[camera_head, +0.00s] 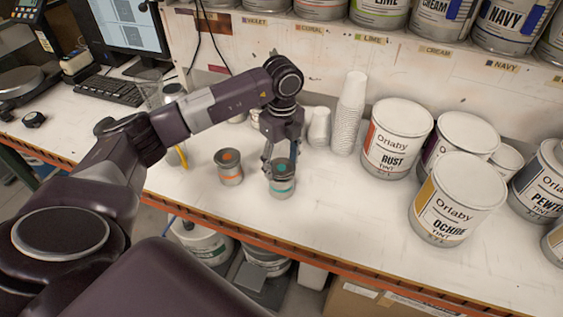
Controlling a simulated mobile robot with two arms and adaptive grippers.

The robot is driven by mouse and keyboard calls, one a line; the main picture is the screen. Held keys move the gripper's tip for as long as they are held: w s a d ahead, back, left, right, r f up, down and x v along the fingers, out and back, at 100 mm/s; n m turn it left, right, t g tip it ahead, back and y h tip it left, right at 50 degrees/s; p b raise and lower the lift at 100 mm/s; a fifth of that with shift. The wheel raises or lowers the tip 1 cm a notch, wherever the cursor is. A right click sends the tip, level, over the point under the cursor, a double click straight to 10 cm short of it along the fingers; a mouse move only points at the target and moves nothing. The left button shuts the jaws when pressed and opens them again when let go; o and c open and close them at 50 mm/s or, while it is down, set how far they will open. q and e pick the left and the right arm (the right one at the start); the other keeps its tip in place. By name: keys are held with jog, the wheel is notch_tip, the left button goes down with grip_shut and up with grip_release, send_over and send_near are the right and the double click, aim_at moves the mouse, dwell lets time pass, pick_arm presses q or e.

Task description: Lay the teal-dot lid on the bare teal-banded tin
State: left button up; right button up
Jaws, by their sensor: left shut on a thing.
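The small teal-banded tin (281,188) stands upright near the front of the white bench. The dark lid with a teal dot (282,167) is level at the tin's top; I cannot tell whether it rests on the rim or is held just above it. My left gripper (281,157) points down over the tin and is shut on the lid. Its fingers partly hide the lid's back edge. My right gripper is not in view.
An orange-banded tin (230,175) with an orange-dot lid stands close to the left. White cup stacks (350,112) are behind, and large Rust (397,138) and Ochre (456,198) cans stand to the right. The bench in front of these cans is clear.

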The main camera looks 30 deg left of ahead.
pick_arm(q)
jog(key=shift+f+b, duration=0.3)
jog(key=shift+f, duration=0.2)
jog(key=shift+r, duration=0.1)
jog(key=o, duration=0.8)
jog(key=shift+o, duration=0.2)
jog(key=shift+r, duration=0.15)
notch_tip(320, 180, up, 12)
